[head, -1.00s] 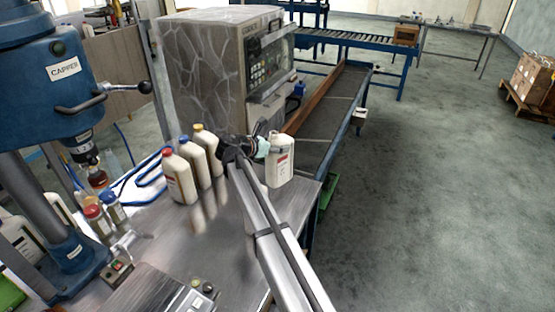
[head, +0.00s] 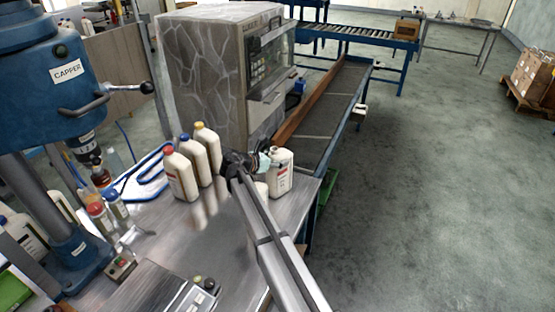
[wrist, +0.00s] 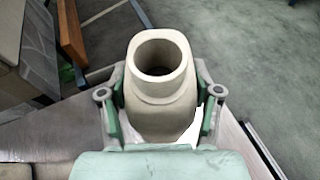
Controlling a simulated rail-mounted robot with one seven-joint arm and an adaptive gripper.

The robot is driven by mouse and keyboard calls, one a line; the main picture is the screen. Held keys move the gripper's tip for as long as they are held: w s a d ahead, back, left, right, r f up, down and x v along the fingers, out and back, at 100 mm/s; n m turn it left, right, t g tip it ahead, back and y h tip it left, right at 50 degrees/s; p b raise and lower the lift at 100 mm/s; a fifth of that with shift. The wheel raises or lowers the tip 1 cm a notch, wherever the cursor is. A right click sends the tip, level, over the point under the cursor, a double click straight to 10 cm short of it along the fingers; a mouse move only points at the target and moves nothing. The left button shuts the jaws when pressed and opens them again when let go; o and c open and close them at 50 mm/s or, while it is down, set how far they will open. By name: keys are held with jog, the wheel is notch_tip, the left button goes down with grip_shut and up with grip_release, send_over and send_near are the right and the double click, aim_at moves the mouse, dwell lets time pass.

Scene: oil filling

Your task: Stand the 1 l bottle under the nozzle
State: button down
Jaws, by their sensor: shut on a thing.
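A cream-white bottle (head: 279,178) with a red and white label and an open mouth is upright near the right edge of the metal table. My gripper (head: 265,161) is shut on it from the left. In the wrist view the bottle's open neck (wrist: 160,58) sits between the two green-padded fingers (wrist: 160,108). I cannot tell whether its base touches the table. I cannot make out the nozzle in either view.
Several similar bottles with red, blue and yellow caps (head: 180,176) stand left of my gripper on the table (head: 150,238). A blue capper (head: 68,85) stands at left. A grey machine with a control panel (head: 215,75) stands behind. A conveyor (head: 325,120) runs behind right.

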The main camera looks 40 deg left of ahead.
jog(key=shift+f, duration=0.15)
jog(key=shift+c, duration=1.2)
grip_release()
jog(key=shift+r, duration=0.25)
jog(key=b+v, duration=0.3)
jog(key=v, duration=0.9)
